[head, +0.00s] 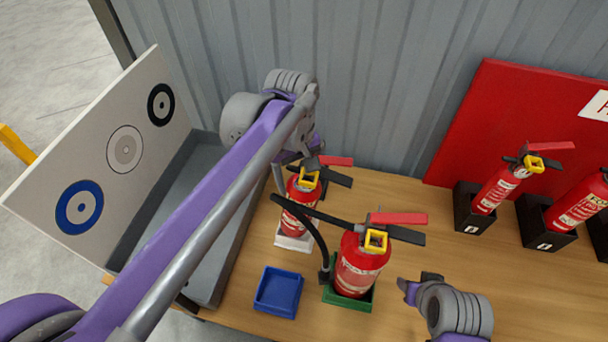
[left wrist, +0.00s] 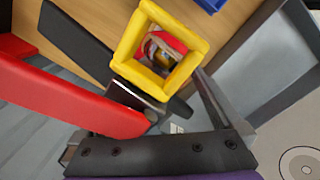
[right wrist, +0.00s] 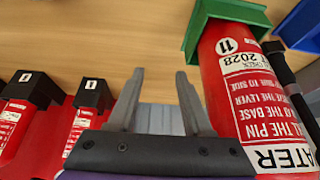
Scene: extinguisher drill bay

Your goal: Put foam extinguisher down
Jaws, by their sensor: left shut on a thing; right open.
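My left gripper (head: 296,168) is shut on a red extinguisher (head: 297,212) with a yellow square on its head; I take it to be the foam one, but its label is unreadable. It stands upright at a white tray (head: 294,243); I cannot tell if it rests inside or just above. In the left wrist view the yellow square (left wrist: 182,72) hides most of its body. My right gripper (head: 412,290) is open and empty, right of an extinguisher (head: 358,268) in a green tray (head: 345,301). The right wrist view shows that one's label ending "ATER" (right wrist: 283,158).
An empty blue tray (head: 279,291) sits at the table's front. A grey basin with a ringed target board (head: 100,150) stands left. Extinguishers (head: 494,192) in black holders stand right, before a red panel (head: 510,110). Bare table (head: 420,230) lies between them and the green tray.

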